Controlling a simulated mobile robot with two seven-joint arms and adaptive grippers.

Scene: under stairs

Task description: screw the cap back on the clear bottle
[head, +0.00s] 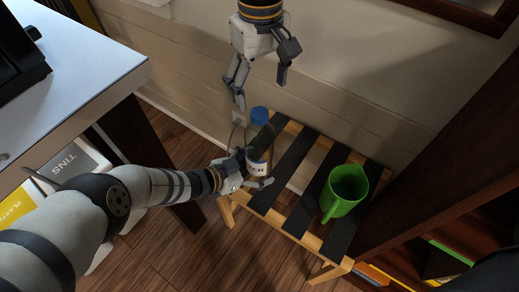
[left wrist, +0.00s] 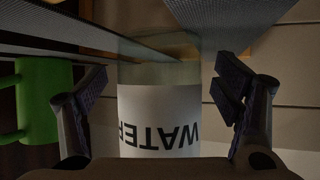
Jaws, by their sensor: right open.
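The clear bottle (head: 259,150) stands upright on the slatted wooden rack, with a white label reading WATER. A blue cap (head: 259,115) sits at its top; I cannot tell how tightly it is seated. My left gripper (head: 255,171) is low at the bottle, with a finger on either side. In the left wrist view, the bottle (left wrist: 160,115) is between the fingers with gaps on both sides, so that gripper looks open. The cap is not visible there. My right gripper (head: 259,88) is open and empty, pointing down just above the cap, apart from it.
A green jug (head: 344,190) stands on the rack (head: 285,168) right of the bottle. A white-topped desk (head: 95,65) is at the left, with bins below it. The wall is behind, and dark wooden shelving (head: 450,150) is at the right.

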